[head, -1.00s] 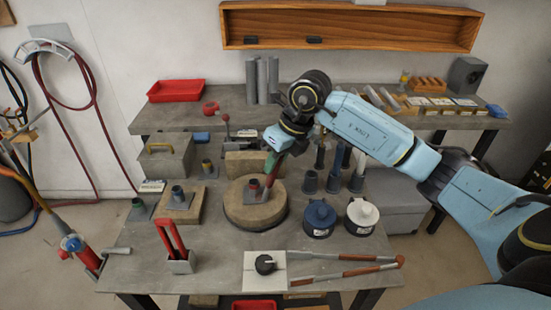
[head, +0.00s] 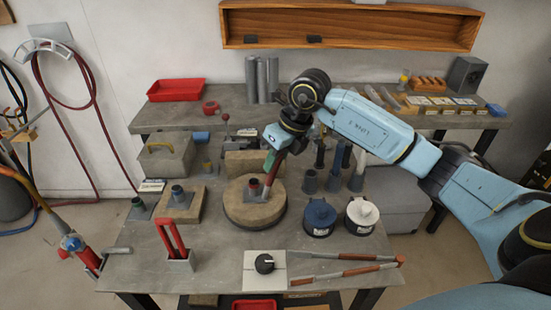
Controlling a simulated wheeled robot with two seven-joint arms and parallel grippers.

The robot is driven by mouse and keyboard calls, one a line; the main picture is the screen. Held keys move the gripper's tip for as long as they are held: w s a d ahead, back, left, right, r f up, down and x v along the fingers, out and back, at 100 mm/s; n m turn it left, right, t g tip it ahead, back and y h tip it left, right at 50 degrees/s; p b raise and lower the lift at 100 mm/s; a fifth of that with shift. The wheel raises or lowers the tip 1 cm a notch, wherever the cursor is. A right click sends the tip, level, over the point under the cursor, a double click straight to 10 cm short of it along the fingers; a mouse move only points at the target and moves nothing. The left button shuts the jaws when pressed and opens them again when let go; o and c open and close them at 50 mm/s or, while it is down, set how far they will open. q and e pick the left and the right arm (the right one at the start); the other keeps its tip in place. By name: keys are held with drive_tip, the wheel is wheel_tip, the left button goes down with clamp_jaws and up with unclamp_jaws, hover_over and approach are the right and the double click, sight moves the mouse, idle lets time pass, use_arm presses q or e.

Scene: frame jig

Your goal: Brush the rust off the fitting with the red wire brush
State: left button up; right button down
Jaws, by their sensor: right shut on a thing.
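The fitting (head: 253,188), a small upright tube on a flat grey plate, sits on the round tan turntable (head: 240,211) mid-table. My right gripper (head: 270,160) is shut on a slim red tool, which looks like the red wire brush (head: 274,174). The brush slants down toward the fitting's right side, its lower end close beside it. I cannot tell whether the bristles touch, and the gripper hides the upper end of the brush. Rust on the fitting is too small to make out. My left gripper is not in view.
Similar fittings stand to the left, one on a tan block (head: 183,205). A holder with red handles (head: 172,240), blue (head: 320,215) and white (head: 362,214) lidded pots, a black knob (head: 264,264) and long-handled tongs (head: 345,272) surround the turntable. Upright dark tools stand behind the pots.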

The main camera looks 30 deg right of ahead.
drive_tip(key=shift+s+a, duration=0.1)
drive_tip(key=shift+s, duration=0.1)
idle(0.6)
wheel_tip(320, 180, up, 7)
drive_tip(key=p, duration=0.5)
drive_tip(key=shift+r, duration=0.1)
idle(0.6)
